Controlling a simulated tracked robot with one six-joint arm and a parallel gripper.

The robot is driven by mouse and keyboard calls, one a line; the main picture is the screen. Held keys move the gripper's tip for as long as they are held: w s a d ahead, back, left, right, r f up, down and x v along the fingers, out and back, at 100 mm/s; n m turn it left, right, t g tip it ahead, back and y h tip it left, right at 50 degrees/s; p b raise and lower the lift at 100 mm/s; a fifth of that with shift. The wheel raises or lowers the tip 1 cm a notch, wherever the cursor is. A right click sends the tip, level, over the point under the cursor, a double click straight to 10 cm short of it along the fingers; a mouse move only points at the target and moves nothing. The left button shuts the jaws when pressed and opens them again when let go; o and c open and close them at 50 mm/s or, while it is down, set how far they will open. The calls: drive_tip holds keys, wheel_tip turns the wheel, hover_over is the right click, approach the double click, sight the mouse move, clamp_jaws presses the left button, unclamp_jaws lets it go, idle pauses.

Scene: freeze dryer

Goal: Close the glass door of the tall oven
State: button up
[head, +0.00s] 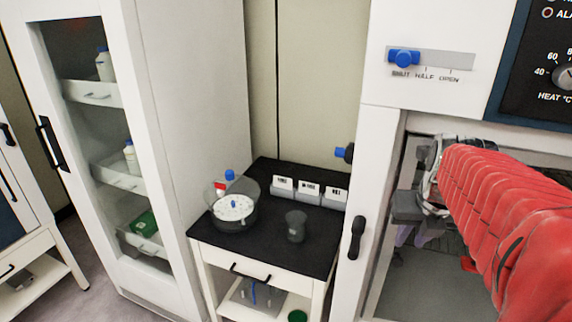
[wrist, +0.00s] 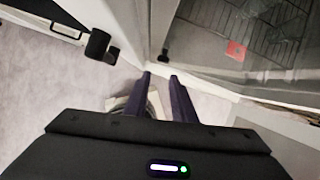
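The tall oven (head: 416,82) fills the right of the head view, with a white front, a heat dial and a vent slider. Its upright white door edge (head: 372,170) carries a black handle (head: 357,237). How far the glass door stands open is hard to tell. My gripper (head: 405,237) is in front of the oven's dark interior, right of that handle, with its purple fingers pointing down. In the wrist view the fingers are apart with a narrow, empty gap. A black handle (wrist: 100,45) shows up and left of them there, not touching them.
A black-topped cart (head: 262,250) with a round clear vessel (head: 234,208), a dark cup (head: 296,226) and small labelled boxes (head: 309,192) stands left of the oven. A tall glass-fronted cabinet (head: 170,130) stands further left. Floor (wrist: 50,90) shows below my gripper.

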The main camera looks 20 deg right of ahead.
drive_tip(key=a+n, duration=0.2)
drive_tip(key=n, duration=0.1)
drive_tip(key=a+n, duration=0.4)
drive_tip(key=n, duration=0.1)
drive_tip(key=shift+s+n, duration=0.1)
drive_tip(key=shift+n, duration=0.2)
clamp_jaws()
drive_tip(key=s+a+f+n+y, duration=0.1)
drive_tip(key=s+a+n, duration=0.2)
drive_tip(key=a+n, duration=0.5)
drive_tip(key=s+a+f+n+t+y, duration=0.1)
drive_tip(key=a+n, duration=0.7)
drive_tip(key=n, duration=1.6)
drive_tip(key=shift+s+a+f+t, duration=0.25)
drive_tip(key=shift+s+f, duration=0.4)
drive_tip(key=shift+s, duration=0.5)
drive_tip(key=shift+d, duration=0.2)
drive_tip(key=shift+d, duration=0.2)
